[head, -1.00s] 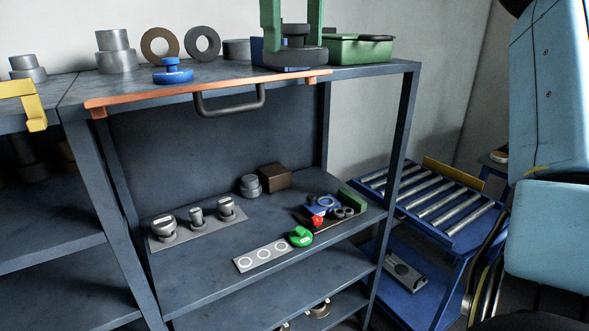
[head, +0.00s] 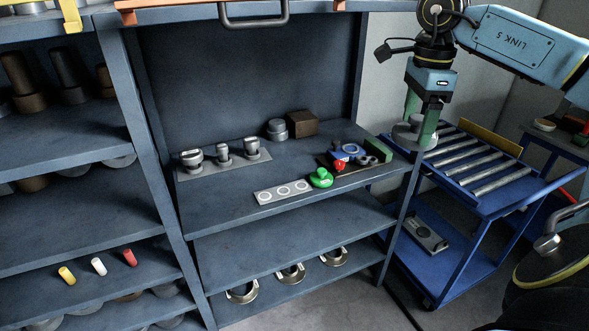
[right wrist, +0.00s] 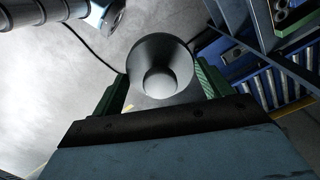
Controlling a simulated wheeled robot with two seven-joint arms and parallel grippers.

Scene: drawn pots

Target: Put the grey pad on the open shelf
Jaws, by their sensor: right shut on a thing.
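My right gripper (head: 420,118) is shut on the grey pad (head: 412,137), a round grey disc with a knob, and holds it in the air. In the head view they are at the right front corner post of the shelf unit. In the right wrist view the pad (right wrist: 160,70) sits between the green fingers, with its round knob facing the camera. The open shelf (head: 225,193) is the middle board of the unit, left of the pad. My left gripper is not in view.
On the open shelf are a plate with several grey knobbed pieces (head: 223,155), a brown box (head: 303,123), a green knob (head: 320,178), a ringed strip (head: 283,190) and a small tray of parts (head: 350,160). A blue roller cart (head: 480,170) stands right.

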